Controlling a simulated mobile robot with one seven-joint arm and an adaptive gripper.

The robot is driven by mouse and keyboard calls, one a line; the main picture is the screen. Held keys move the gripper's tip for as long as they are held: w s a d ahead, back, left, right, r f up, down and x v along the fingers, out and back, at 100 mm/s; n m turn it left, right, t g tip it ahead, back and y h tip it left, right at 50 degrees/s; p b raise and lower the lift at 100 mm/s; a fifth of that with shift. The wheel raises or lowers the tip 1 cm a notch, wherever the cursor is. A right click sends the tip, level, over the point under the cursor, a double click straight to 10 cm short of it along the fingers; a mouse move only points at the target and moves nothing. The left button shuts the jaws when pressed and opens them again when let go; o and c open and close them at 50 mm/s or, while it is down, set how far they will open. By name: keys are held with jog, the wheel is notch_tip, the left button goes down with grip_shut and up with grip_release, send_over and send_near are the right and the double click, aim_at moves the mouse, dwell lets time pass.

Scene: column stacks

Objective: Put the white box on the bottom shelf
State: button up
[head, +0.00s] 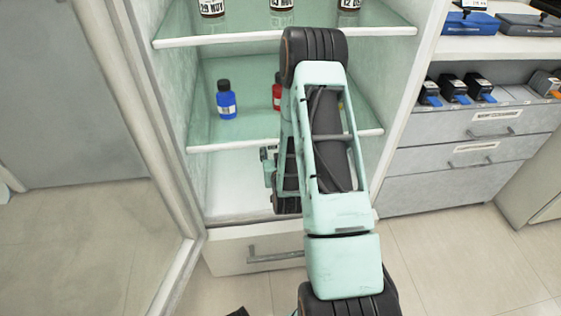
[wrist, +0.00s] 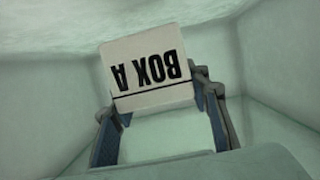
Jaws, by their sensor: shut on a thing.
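The white box (wrist: 150,65), marked "BOX A", shows upside down in the wrist view. My gripper (wrist: 161,97) has a finger on each side of it and is shut on it. Pale walls of a cabinet compartment surround the box there. I cannot tell whether the box touches a surface. In the head view, the white bottom shelf (head: 228,200) is at the base of the open cabinet, below two glass shelves. My arm reaches into the cabinet and hides part of this shelf. The box is hidden in the head view, and my fingertips are not clear there.
A blue bottle (head: 226,100) and a partly hidden red bottle (head: 277,92) stand on the middle glass shelf (head: 230,145). Labelled bottles stand on the top shelf (head: 200,40). A drawer (head: 245,257) lies below. The bottom shelf's left part is clear.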

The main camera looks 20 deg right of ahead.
jog(key=d+f, duration=0.1)
jog(key=w+d+f, duration=0.1)
jog(key=shift+w+d+f+b, duration=0.1)
jog(key=shift+f+b, duration=0.25)
jog(key=shift+b, duration=0.05)
jog(key=f, duration=0.1)
jog(key=f+b, duration=0.1)
jog(key=f, duration=0.1)
jog(key=shift+w+d+f, duration=0.1)
jog(key=shift+d+f, duration=0.1)
jog(key=shift+f, duration=0.1)
jog(key=shift+r, duration=0.1)
jog(key=o, duration=1.5)
jog(key=shift+f, duration=0.2)
jog(key=shift+r, duration=0.2)
jog(key=p+v, duration=0.3)
jog(key=v, duration=0.9)
